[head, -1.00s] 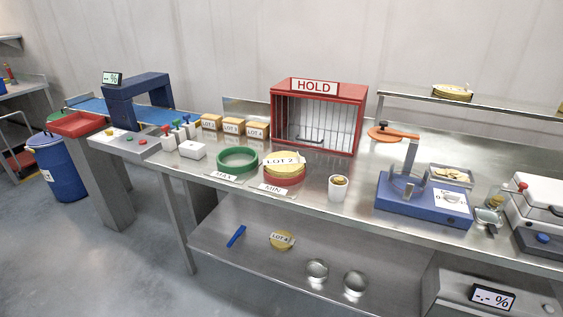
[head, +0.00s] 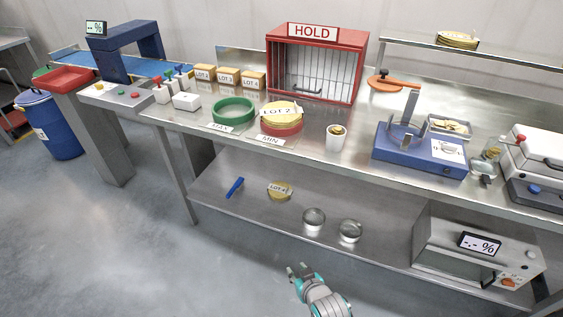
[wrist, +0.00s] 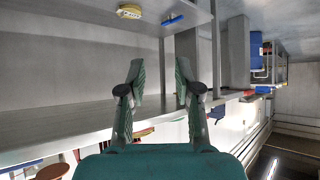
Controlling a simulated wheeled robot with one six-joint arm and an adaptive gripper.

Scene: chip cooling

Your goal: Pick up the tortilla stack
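Three round yellow tortilla stacks show in the head view. One labelled LOT 2 (head: 282,109) sits on the red MIN ring (head: 281,129) on the steel table. One labelled LOT 4 (head: 279,191) lies on the lower shelf, and another stack (head: 457,40) is on the raised back shelf. My gripper (head: 299,270) is low in front of the table, apart from all the stacks. In the wrist view my gripper (wrist: 160,76) is open with nothing between its fingers. A yellow stack (wrist: 130,11) shows at the top edge there, beyond the fingertips.
A blue tool (head: 235,187) and two clear bowls (head: 314,218) flank the LOT 4 stack on the lower shelf (head: 230,215). The tabletop above holds a green MAX ring (head: 233,113), white cup (head: 336,137), red HOLD cage (head: 270,68) and blue device (head: 420,158). Floor in front is clear.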

